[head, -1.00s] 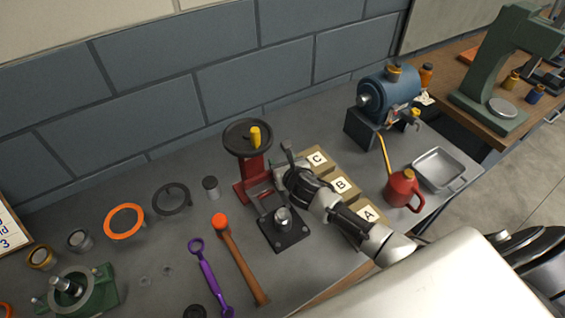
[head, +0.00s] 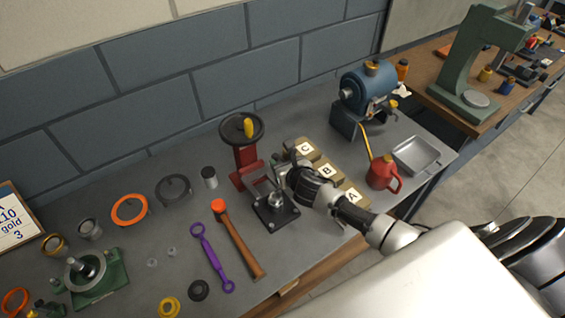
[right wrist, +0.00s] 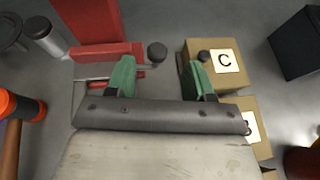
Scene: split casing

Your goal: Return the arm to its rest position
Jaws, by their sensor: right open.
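My right arm reaches in from the lower right in the head view. My right gripper (head: 268,178) is over the bench between the red hand-wheel press (head: 244,160) and the box marked C (head: 304,148). In the right wrist view its two green fingertips (right wrist: 157,77) stand wide apart with nothing held between them. The red press body (right wrist: 92,25) is ahead and left of the fingers there, and box C (right wrist: 222,62) is close to the right finger. My left gripper is not in view.
A black plate with a metal post (head: 275,206) sits close below the arm. Boxes B (head: 327,170) and A (head: 353,195) lie beside it. A red oil can (head: 383,173), grey tray (head: 417,155) and blue motor (head: 368,88) stand right. A hammer (head: 238,240) and purple wrench (head: 212,257) lie left.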

